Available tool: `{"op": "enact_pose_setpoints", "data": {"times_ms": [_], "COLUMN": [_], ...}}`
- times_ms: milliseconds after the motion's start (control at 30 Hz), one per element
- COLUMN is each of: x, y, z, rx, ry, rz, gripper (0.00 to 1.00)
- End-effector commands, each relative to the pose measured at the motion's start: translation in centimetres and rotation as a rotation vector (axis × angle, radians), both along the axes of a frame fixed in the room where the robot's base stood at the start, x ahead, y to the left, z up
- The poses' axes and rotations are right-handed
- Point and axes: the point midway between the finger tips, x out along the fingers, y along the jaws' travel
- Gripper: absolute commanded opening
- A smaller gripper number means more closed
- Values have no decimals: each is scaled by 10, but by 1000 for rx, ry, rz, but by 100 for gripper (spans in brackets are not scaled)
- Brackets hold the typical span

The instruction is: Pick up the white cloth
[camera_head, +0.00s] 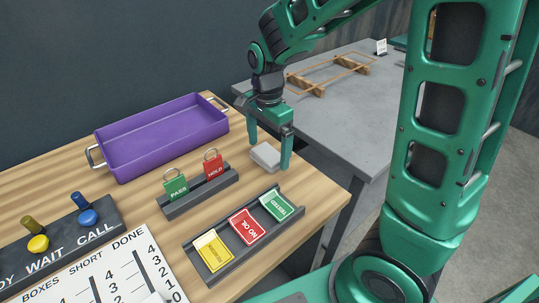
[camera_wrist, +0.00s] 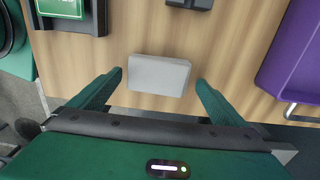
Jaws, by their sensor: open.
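The white cloth (camera_head: 265,156) is a small, folded, light grey-white block lying on the wooden table near its right back edge. It also shows in the wrist view (camera_wrist: 159,75), a little beyond my fingertips. My gripper (camera_head: 269,152) is above the table with its fingers pointing down, one on each side of the cloth in the head view. In the wrist view my gripper (camera_wrist: 161,80) is open, with a finger to the left and right of the cloth and a gap on both sides. Nothing is held between the fingers.
A purple tray (camera_head: 165,155) stands at the back left. A dark rack with PASS and HOLD tags (camera_head: 200,190) and a holder with yellow, red and green cards (camera_head: 245,232) lie close in front. A grey table (camera_head: 345,115) adjoins behind.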

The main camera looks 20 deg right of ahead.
Motion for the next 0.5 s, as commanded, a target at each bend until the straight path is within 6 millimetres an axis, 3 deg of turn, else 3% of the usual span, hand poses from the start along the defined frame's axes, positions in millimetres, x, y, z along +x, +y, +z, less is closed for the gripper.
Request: {"op": "enact_pose_setpoints", "data": {"times_ms": [200, 367, 500], "x": [0, 0, 0], "y": [0, 0, 0], "z": [0, 0, 0], "rx": [0, 0, 0], "ry": [-1, -1, -1], "rz": [0, 0, 0], "gripper": [94, 55, 48]}}
